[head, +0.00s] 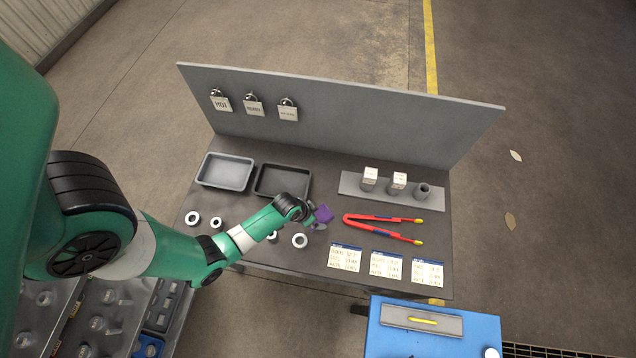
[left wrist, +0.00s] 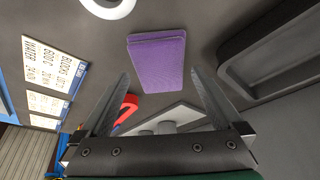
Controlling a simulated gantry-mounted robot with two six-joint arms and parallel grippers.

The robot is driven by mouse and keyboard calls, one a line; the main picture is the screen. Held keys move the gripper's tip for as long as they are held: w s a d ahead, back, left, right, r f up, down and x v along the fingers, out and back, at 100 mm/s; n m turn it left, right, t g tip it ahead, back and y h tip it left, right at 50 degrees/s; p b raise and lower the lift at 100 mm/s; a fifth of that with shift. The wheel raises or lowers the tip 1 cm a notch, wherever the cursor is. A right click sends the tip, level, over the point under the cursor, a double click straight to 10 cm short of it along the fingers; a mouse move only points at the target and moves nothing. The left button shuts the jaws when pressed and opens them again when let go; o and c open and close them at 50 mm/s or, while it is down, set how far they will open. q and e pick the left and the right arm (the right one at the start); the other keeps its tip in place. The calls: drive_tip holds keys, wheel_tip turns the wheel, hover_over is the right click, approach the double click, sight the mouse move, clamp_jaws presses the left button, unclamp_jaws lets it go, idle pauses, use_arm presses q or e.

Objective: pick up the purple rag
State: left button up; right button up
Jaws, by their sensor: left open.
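The purple rag (head: 323,214) lies on the dark workbench top (head: 330,180), partly hidden by my left gripper in the head view. In the left wrist view the rag (left wrist: 158,62) is a flat, folded purple rectangle just beyond the fingertips. My left gripper (left wrist: 155,85) is open, with one finger to each side of the rag's near end. In the head view the left gripper (head: 314,222) is at the rag's left side. I cannot tell whether it touches the rag. My right gripper is not in view.
Red tongs (head: 380,220) lie just right of the rag. White rings, such as one (head: 300,241), lie around my left arm. A dark tray (head: 282,181) and a grey tray (head: 225,171) stand behind. Several cards, such as one (head: 345,257), lie along the front edge.

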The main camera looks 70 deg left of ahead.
sight(318, 213)
use_arm(q)
drive_tip(key=shift+x, duration=1)
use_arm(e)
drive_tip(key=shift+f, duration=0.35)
use_arm(q)
drive_tip(key=shift+f, duration=0.15)
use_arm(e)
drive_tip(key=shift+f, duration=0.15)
use_arm(q)
drive_tip(key=c, duration=1.3)
drive_tip(key=shift+r, duration=0.4)
drive_tip(key=r+p, duration=0.2)
drive_tip(key=d+r+p, duration=0.1)
drive_tip(key=r+p, duration=0.1)
drive_tip(key=r, duration=0.1)
drive_tip(key=shift+d+r, duration=0.1)
drive_tip(key=shift+r, duration=0.15)
drive_tip(key=shift+w+d+r+p, duration=0.15)
drive_tip(key=shift+d+r+p, duration=1.15)
drive_tip(key=shift+d, duration=0.85)
drive_tip(key=shift+w+d+r+p, duration=0.15)
drive_tip(key=shift+d+r+p, duration=1.15)
drive_tip(key=shift+d, duration=0.85)
drive_tip(key=shift+w+d+r+p, duration=0.15)
drive_tip(key=shift+d+r+p, duration=0.85)
drive_tip(key=shift+d+p, duration=0.85)
use_arm(e)
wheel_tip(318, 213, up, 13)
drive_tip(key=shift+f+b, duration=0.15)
drive_tip(key=shift+b, duration=0.15)
